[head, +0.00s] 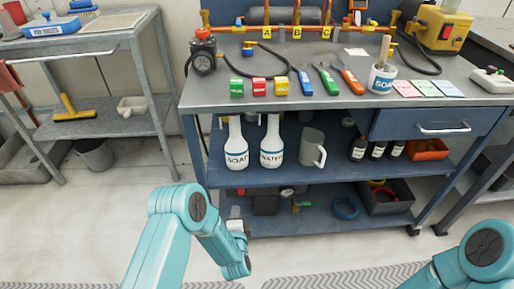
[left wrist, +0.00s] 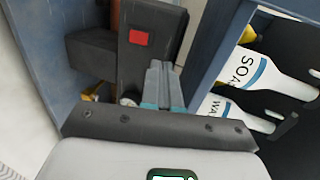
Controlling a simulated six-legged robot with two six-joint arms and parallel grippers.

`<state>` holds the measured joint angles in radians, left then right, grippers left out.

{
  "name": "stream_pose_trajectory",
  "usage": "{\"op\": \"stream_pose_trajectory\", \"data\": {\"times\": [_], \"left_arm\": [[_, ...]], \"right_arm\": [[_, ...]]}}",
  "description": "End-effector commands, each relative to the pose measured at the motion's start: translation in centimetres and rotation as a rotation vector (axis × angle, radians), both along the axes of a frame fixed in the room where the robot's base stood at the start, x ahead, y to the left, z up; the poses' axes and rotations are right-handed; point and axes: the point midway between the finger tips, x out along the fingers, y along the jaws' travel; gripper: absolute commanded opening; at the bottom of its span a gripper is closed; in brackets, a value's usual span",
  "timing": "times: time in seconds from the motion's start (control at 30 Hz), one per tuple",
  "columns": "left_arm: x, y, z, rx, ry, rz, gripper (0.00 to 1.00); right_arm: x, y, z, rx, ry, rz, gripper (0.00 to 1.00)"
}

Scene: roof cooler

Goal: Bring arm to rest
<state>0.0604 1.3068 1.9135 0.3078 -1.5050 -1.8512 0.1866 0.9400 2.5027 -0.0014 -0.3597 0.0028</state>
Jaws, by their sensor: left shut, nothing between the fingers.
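My left arm reaches in from the bottom in the head view, bent at a teal joint. My left gripper (head: 237,222) is in front of the lower shelf of the blue workbench, apart from the things on it. Its fingers show together in the left wrist view (left wrist: 160,78), shut and empty. Part of my right arm shows at the lower right of the head view; its gripper is out of the picture.
A side table (head: 100,50) is at left. Floor between is clear.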

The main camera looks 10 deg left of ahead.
Motion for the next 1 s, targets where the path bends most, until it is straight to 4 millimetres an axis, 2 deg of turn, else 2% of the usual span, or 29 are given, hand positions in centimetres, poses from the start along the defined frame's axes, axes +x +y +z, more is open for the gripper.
{"op": "stream_pose_trajectory", "data": {"times": [0.17, 0.23, 0.3, 0.37, 0.47, 0.6, 0.7, 0.8, 0.9, 1.0], "left_arm": [[0.3, 0.9, 0.5, 0.001, -0.010, 0.017, 0.00], [0.6, 2.5, 2.0, 0.003, -0.028, 0.042, 0.00], [-0.5, 3.8, 2.9, -0.027, 0.016, 0.031, 0.00], [-2.7, 3.3, 1.9, -0.199, 0.115, 0.010, 0.00], [-6.7, 1.5, -0.2, -0.524, 0.274, 0.039, 0.00], [-13.9, -1.7, -2.5, -0.941, 0.528, 0.205, 0.00], [-18.9, -3.7, -3.4, -1.161, 0.695, 0.385, 0.00], [-23.2, -5.2, -3.8, -1.306, 0.830, 0.583, 0.00], [-26.5, -6.2, -4.0, -1.401, 0.922, 0.786, 0.00], [-28.2, -6.7, -4.0, -1.475, 0.951, 0.986, 0.00]], "right_arm": [[0.0, 0.0, 0.0, 0.000, 0.000, 0.000, 0.00], [0.0, 0.0, 0.0, 0.000, -0.001, 0.000, 0.00], [0.0, 0.0, 0.0, 0.000, -0.001, 0.000, 0.00], [0.0, 0.0, 0.0, 0.000, -0.001, 0.000, 0.00], [0.0, 0.0, 0.0, 0.000, -0.001, 0.000, 0.00], [0.0, 0.0, 0.0, 0.000, -0.001, 0.000, 0.00], [0.0, 0.0, 0.0, 0.000, -0.001, 0.000, 0.00], [0.0, 0.0, 0.0, 0.000, -0.001, 0.000, 0.00], [0.0, 0.0, 0.0, 0.000, -0.001, -0.001, 0.00], [0.0, 0.0, 0.0, 0.000, -0.001, 0.000, 0.00]]}}
